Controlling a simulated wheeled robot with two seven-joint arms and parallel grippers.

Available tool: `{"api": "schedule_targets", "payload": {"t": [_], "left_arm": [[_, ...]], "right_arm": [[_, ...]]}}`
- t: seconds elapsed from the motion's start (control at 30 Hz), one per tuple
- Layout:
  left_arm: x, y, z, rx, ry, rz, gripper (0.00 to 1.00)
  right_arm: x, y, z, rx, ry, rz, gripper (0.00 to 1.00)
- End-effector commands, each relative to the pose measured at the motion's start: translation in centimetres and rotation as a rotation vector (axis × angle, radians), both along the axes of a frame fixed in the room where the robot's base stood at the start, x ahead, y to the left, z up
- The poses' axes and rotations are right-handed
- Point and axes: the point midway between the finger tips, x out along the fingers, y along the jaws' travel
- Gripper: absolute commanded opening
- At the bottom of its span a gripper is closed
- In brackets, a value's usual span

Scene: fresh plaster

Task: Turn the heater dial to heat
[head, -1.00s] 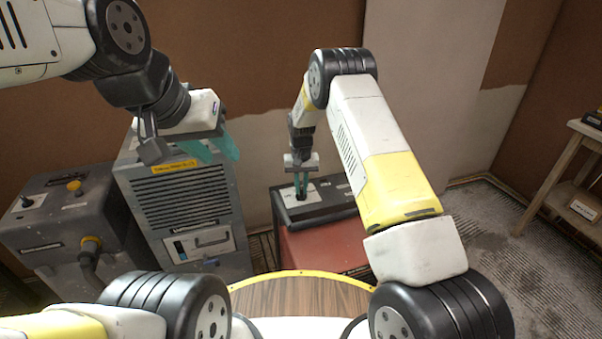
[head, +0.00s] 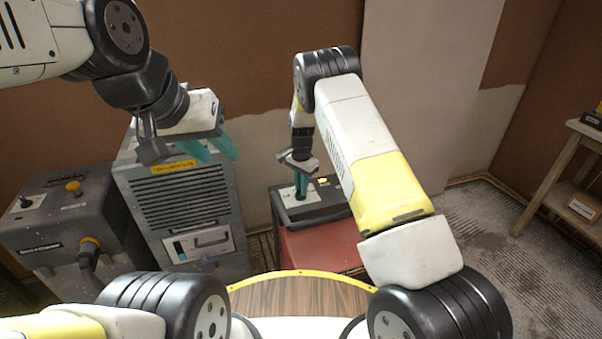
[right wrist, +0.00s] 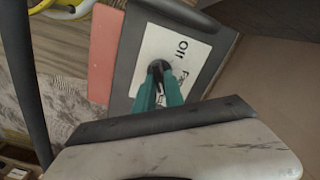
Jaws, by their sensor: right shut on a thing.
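The heater has a dark top panel (head: 335,212) and a red body (head: 315,247). A white plate (right wrist: 197,50) with printed labels surrounds the black dial (right wrist: 158,66). One label seems to read OFF; the others are partly hidden by my fingers. My right gripper (head: 300,192) points down and is shut on the dial, its teal fingers around it (right wrist: 162,82). The dial's exact pointing is hard to tell. My left gripper (head: 222,156) is open and empty, in front of the grey vented cabinet.
The grey vented cabinet (head: 185,205) stands left of the heater, with a dark machine (head: 60,225) further left. A wooden shelf (head: 565,185) stands at the far right. A round wooden table (head: 300,297) with a yellow rim is in front. Bare floor lies at the right.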

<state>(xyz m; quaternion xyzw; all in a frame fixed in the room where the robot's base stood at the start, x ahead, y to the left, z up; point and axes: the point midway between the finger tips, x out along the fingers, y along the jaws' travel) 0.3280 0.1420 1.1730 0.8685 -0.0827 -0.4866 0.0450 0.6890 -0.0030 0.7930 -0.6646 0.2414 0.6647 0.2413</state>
Motion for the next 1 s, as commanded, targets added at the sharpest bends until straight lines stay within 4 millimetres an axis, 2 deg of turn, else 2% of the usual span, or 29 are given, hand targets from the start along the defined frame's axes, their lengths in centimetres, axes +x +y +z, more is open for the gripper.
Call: {"api": "schedule_targets", "payload": {"t": [0.63,0.67,0.77,1.0], "left_arm": [[0.0,0.0,0.0,0.0,0.0,0.0,0.36],[0.0,0.0,0.0,0.0,0.0,0.0,0.36],[0.0,0.0,0.0,0.0,0.0,0.0,0.36],[0.0,0.0,0.0,0.0,0.0,0.0,0.36]], "right_arm": [[0.02,0.01,0.04,0.001,-0.001,-0.054,0.0],[0.02,0.01,0.04,0.001,-0.001,-0.054,0.15],[0.02,0.01,0.04,0.001,-0.001,-0.053,0.35],[0.0,0.0,0.02,0.0,0.0,-0.052,0.35]]}}
